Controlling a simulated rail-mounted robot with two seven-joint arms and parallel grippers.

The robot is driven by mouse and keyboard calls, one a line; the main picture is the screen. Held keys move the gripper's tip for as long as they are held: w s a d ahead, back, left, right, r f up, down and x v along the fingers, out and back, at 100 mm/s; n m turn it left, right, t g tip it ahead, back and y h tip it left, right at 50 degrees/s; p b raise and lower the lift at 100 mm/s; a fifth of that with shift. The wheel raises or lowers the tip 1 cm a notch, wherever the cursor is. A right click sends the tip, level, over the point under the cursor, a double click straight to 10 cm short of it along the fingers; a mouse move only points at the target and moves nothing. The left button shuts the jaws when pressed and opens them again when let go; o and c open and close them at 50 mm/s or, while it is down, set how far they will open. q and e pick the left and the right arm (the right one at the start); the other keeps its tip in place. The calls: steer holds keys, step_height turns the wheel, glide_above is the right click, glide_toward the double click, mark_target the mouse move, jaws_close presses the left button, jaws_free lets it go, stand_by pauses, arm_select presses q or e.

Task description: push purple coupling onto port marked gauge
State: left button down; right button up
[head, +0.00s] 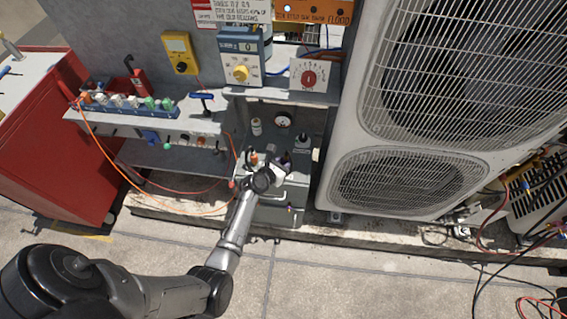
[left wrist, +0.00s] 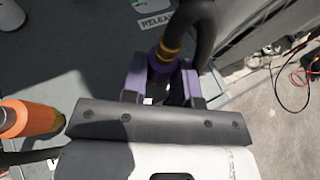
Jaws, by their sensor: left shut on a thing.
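My left gripper (head: 279,168) reaches over the grey unit under the shelf. In the left wrist view its two fingers (left wrist: 163,86) are shut on the purple coupling (left wrist: 165,62), which has yellow rings and a thick black hose curving up from it. In the head view the coupling (head: 287,158) shows only as a small dark purple patch beside the gripper. A label reading RELEASE lies on the grey surface just beyond the coupling. No gauge marking is readable, and the coupling's lower end is hidden by the fingers. My right gripper is not in view.
A round dial (head: 283,120) and a dark bottle (head: 303,143) stand behind the gripper. A large condenser (head: 410,180) blocks the right side. A rack of coloured fittings (head: 125,104) sits on the left shelf.

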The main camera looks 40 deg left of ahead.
mark_target(285, 157)
arm_select(q)
steer(key=shift+f, duration=0.1)
steer(key=c, duration=0.8)
jaws_free()
step_height(285, 157, up, 4)
steer(key=p, duration=0.4)
step_height(285, 157, up, 4)
steer(key=p, duration=0.4)
steer(key=shift+f, duration=0.25)
